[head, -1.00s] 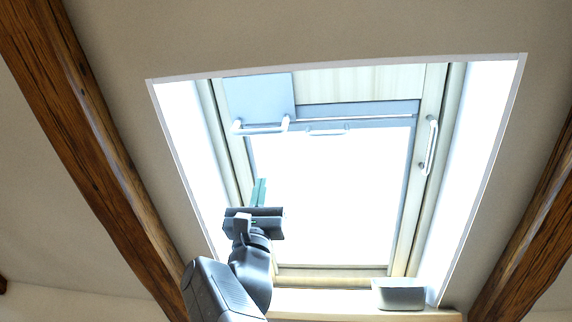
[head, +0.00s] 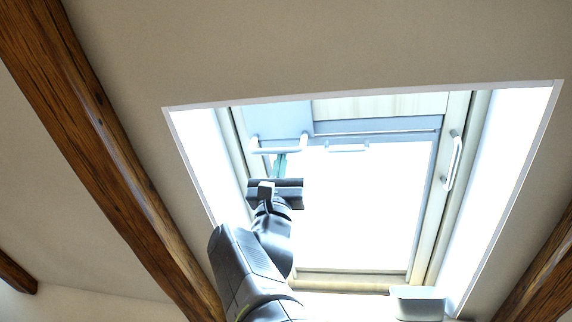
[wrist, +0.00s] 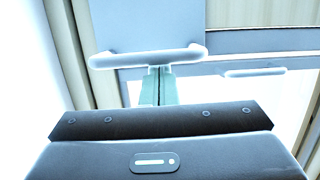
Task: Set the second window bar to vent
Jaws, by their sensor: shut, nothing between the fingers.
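A roof window (head: 365,200) shows in the head view with several pale bars. One wide bar (head: 265,151) is on a blue-grey plate (head: 280,119) at the upper left; it also spans the wrist view (wrist: 112,61). A smaller bar (head: 347,148) sits to its right on the sash top and also shows in the wrist view (wrist: 254,72). A upright bar (head: 453,162) is on the right frame. Which is the second bar I cannot tell. My gripper (head: 281,160), with greenish fingers, is shut and empty just below the wide bar; contact cannot be told. Its fingers also show in the wrist view (wrist: 158,75).
A grey box-like object (head: 418,303) stands at the lower right of the window recess. Dark wooden beams (head: 100,150) flank the recess, with sloped plaster ceiling around it. The bright white recess sides (head: 520,150) bound the window.

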